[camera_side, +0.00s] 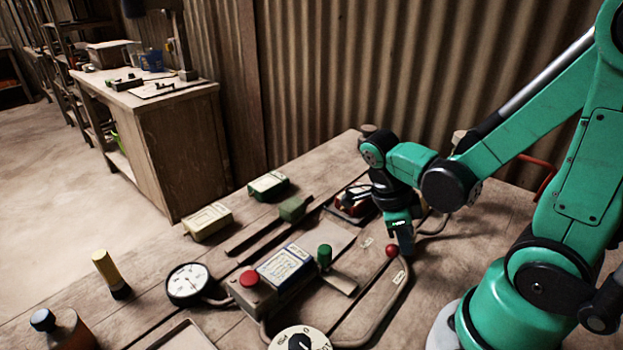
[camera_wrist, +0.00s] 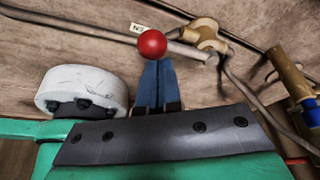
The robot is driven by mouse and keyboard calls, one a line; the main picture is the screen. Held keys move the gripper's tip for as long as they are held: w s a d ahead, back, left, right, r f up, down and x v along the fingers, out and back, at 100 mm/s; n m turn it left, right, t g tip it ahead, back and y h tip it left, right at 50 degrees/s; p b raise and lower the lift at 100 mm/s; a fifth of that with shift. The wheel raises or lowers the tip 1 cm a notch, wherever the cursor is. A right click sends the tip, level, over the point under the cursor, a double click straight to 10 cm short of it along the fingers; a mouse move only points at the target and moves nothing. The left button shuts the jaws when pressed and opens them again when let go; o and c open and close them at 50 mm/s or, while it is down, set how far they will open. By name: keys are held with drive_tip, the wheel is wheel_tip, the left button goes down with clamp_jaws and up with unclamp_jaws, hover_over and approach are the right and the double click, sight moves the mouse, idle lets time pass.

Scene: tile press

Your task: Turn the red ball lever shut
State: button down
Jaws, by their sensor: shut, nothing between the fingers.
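The red ball (camera_side: 392,250) of the lever sits low over the table beside my gripper (camera_side: 405,252) in the side view. In the wrist view the red ball (camera_wrist: 152,43) is just beyond the tips of my shut, empty fingers (camera_wrist: 156,68). The ball and tips overlap there; I cannot tell if they touch. A grey bar runs right from the ball to a brass valve body (camera_wrist: 205,38) on a pipe. In the side view, my gripper hides much of the valve.
A box with a red button (camera_side: 249,279) and a green-knobbed lever (camera_side: 324,256) stand left of my gripper. A dial gauge (camera_side: 187,284) is farther left. A bent pipe (camera_side: 385,308) runs along the table in front. A second brass fitting (camera_wrist: 290,75) is at right in the wrist view.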

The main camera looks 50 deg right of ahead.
drive_tip(key=shift+w, duration=1.45)
drive_tip(key=shift+w+d, duration=0.9)
drive_tip(key=shift+w, duration=0.3)
drive_tip(key=shift+w+d+m+y, duration=0.35)
drive_tip(key=shift+d+m, duration=0.1)
drive_tip(key=shift+m, duration=0.55)
drive_tip(key=shift+w+d+m+g+y, duration=0.15)
drive_tip(key=shift+d+m+y, duration=0.1)
drive_tip(key=shift+m, duration=0.35)
drive_tip(key=shift+w+d+m+g+y, duration=0.15)
drive_tip(key=shift+d+m, duration=0.1)
drive_tip(key=shift+m, duration=0.35)
drive_tip(key=shift+s, duration=0.1)
